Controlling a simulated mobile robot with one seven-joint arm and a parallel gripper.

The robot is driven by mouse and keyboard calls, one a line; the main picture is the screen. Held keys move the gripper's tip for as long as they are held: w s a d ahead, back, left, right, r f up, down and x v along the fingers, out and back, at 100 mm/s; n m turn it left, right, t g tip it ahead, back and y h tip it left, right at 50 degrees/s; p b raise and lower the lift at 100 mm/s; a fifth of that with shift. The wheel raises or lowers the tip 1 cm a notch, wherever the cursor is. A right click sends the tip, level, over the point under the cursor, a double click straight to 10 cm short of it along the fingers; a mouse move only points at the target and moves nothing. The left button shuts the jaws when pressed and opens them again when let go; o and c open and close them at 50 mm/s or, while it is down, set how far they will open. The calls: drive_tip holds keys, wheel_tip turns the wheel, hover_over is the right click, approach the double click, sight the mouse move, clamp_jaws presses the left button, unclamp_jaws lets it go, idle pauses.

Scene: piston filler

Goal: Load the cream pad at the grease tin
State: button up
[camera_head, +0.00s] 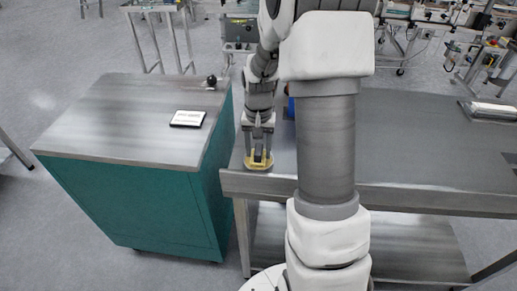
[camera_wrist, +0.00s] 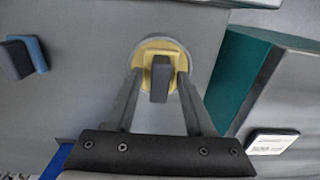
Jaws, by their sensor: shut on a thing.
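The grease tin (camera_wrist: 141,52), round with a pale rim and yellow contents, stands near the left end of the grey metal table. It also shows in the head view (camera_head: 250,164). My gripper (camera_head: 260,152) is over it, pointing down. In the wrist view my gripper (camera_wrist: 160,88) is shut on the dark grey grip of the cream pad (camera_wrist: 160,78). The pad's pale yellow face lies within the tin's outline, at or just above the grease. I cannot tell whether they touch.
A dark block with a blue face (camera_wrist: 40,54) lies on the table, apart from the tin. A teal cabinet (camera_head: 130,205) stands to the left, with a white-faced panel (camera_head: 188,118) and a black knob (camera_head: 212,80) on top. The grey table (camera_head: 420,150) has free room on the right.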

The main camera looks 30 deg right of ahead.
sight(258, 149)
drive_tip(key=shift+r+p, duration=2.7)
drive_tip(key=shift+r, duration=0.8)
